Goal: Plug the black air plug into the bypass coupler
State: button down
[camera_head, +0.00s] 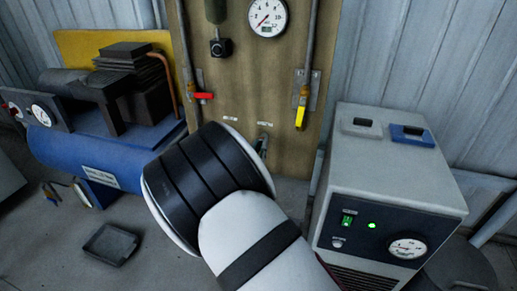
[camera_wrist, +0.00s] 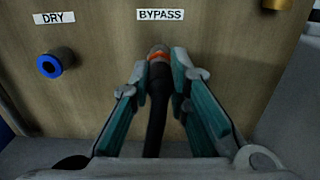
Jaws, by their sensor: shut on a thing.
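In the wrist view, my gripper (camera_wrist: 160,75) is shut on the black air plug (camera_wrist: 157,88), with a finger on each side. The plug's black body or hose runs down towards the camera. Its far end is at the board, just under the BYPASS label (camera_wrist: 161,15). An orange ring and a grey-brown end (camera_wrist: 158,52) show there, where the bypass coupler is largely hidden. I cannot tell whether the plug is seated in it. In the head view, my arm hides most of the gripper and the plug.
A blue-ringed coupler (camera_wrist: 55,63) sits left under the DRY label (camera_wrist: 54,18). Red (camera_head: 203,96) and yellow (camera_head: 301,117) valve handles flank the wooden board (camera_head: 240,75). A grey dryer box (camera_head: 385,175) stands close right, and a blue compressor tank (camera_head: 95,150) left.

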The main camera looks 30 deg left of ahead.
jog(key=c, duration=1.4)
grip_release()
jog(key=shift+c, duration=0.2)
